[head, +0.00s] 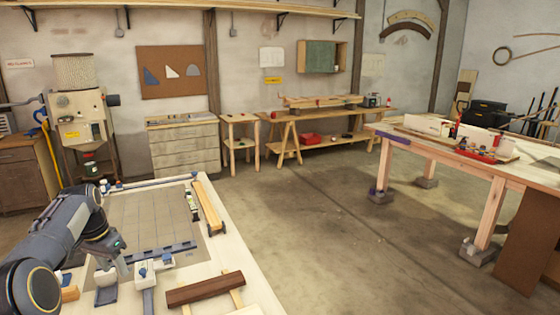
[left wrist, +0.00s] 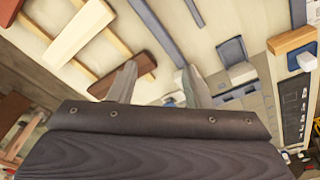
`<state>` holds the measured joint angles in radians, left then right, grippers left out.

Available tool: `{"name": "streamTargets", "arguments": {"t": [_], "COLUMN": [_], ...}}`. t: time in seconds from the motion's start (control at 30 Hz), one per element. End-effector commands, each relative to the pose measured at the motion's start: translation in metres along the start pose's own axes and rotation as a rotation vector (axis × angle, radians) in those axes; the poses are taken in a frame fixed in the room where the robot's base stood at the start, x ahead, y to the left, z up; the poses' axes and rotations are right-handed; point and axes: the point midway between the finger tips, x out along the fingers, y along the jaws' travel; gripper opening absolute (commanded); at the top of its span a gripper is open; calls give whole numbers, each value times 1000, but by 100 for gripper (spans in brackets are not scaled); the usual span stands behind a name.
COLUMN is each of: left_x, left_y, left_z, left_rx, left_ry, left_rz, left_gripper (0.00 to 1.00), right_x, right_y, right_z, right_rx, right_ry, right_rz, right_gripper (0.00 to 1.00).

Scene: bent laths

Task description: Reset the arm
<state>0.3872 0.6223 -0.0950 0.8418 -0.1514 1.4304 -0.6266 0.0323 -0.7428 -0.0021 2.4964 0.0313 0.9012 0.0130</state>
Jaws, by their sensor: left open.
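My left arm reaches in from the left in the head view. My left gripper (head: 118,262) is over the near part of the light workbench (head: 232,262). In the left wrist view the two fingers of my left gripper (left wrist: 160,88) stand apart with nothing between them. A dark brown lath (head: 205,288) lies across pale strips on the bench, to the right of the gripper. My right gripper does not show in either view.
The bench also holds a grey gridded board (head: 150,218), a long wooden lath (head: 207,205) and blue-and-white clamp parts (head: 146,272) close to my left gripper. A second workbench (head: 478,172) stands at the right. Open concrete floor (head: 320,215) lies between them.

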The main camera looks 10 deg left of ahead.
Motion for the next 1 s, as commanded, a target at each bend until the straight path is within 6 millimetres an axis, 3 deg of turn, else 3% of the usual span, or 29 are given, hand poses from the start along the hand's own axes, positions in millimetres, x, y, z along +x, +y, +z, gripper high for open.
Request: {"name": "streamTargets", "arguments": {"t": [0.17, 0.3, 0.43, 0.57, 0.7, 0.83, 1.0], "left_x": [-47, -77, -88, -80, -57, -34, -20], "left_y": [54, 118, 180, 240, 291, 319, 332], "left_z": [24, 63, 111, 166, 218, 250, 265], "left_rx": [-47, -100, -150, -199, -248, -281, -301], "left_ry": [86, 169, 238, 296, 342, 364, 373], "left_rz": [30, 77, 127, 181, 232, 264, 279], "left_gripper": [45, 45, 45, 45, 45, 45, 45], "right_x": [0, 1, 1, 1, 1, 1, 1], "right_y": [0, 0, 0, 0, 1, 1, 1], "right_z": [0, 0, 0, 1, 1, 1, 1], "right_rx": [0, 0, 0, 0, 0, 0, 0], "right_ry": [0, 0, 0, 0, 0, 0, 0], "right_rz": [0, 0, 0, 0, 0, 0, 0], "right_gripper": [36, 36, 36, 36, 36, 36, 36]}}
